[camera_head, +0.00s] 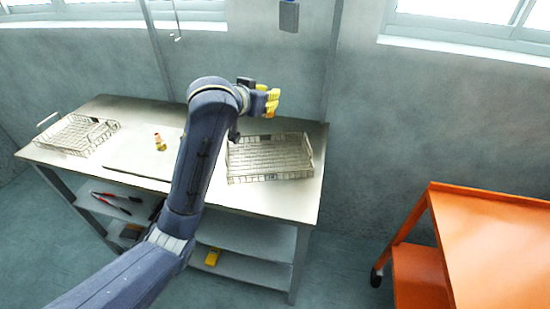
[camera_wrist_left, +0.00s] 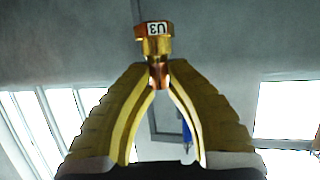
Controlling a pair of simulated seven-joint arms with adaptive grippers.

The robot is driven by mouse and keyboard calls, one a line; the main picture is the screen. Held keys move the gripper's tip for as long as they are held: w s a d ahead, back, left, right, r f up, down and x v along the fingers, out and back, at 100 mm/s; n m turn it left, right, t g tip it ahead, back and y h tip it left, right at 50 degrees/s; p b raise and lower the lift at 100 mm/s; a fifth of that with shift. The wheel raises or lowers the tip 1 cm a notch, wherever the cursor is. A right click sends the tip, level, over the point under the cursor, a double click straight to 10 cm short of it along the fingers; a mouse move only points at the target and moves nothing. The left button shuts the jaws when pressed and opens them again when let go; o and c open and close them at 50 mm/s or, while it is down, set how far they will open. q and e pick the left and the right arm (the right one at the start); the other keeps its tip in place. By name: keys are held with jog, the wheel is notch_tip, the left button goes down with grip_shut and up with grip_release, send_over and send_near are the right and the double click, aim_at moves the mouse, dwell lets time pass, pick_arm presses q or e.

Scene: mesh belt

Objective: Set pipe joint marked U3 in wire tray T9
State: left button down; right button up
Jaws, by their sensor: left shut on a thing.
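A brass and copper pipe joint (camera_wrist_left: 154,45) with a white label reading U3 is in the left wrist view. My left gripper (camera_wrist_left: 158,78) is shut on its narrow copper end, with the wider brass end beyond the fingertips. In the head view my left gripper (camera_head: 272,102) is raised above the back edge of the bench, and the joint cannot be made out there. One wire tray (camera_head: 249,180) stands on the bench's right part, below the gripper. Another wire tray (camera_head: 64,148) stands at the far left. No T9 marking is legible. My right gripper is not in view.
A second pipe joint (camera_head: 160,143) stands on a flat board (camera_head: 131,158) in the bench's middle, left of my arm. The metal bench (camera_head: 285,205) has tools on its lower shelf. An orange cart (camera_head: 490,230) stands at the right.

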pick_arm(q)
notch_tip(320, 180, down, 20)
jog(key=shift+a, duration=0.1)
dwell(0.6)
jog(key=c, duration=1.4)
grip_release()
jog(key=shift+f, duration=0.15)
jog(key=shift+o, duration=0.2)
jog(key=shift+r, duration=0.2)
jog(key=v, duration=1.2)
